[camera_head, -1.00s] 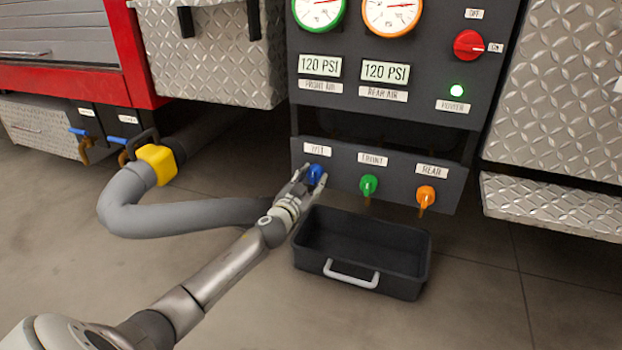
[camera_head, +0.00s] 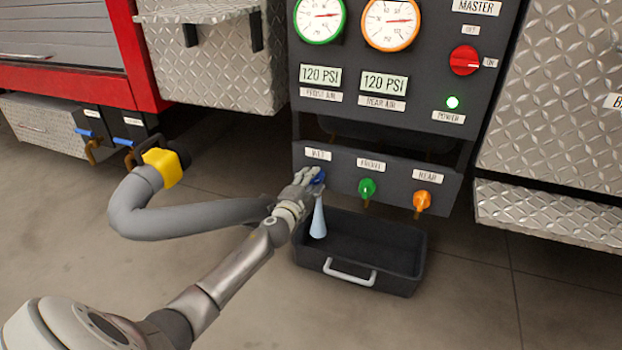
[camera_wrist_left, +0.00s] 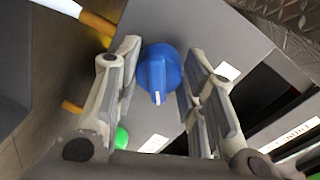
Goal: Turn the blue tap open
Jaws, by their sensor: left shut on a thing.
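The blue tap (camera_head: 319,177) is the leftmost of three taps on the dark lower panel, under a label that seems to read WET. My left gripper (camera_head: 308,179) is at this tap and partly hides it. A pale blue stream (camera_head: 318,218) runs down from below the tap toward the black tray (camera_head: 408,283). My right gripper is not in view.
A green tap (camera_head: 367,189) and an orange tap (camera_head: 422,201) sit to the right on the same panel. A red master switch (camera_head: 464,61) and gauges are above. A thick grey hose (camera_head: 200,216) with a yellow coupling (camera_head: 162,168) lies at left.

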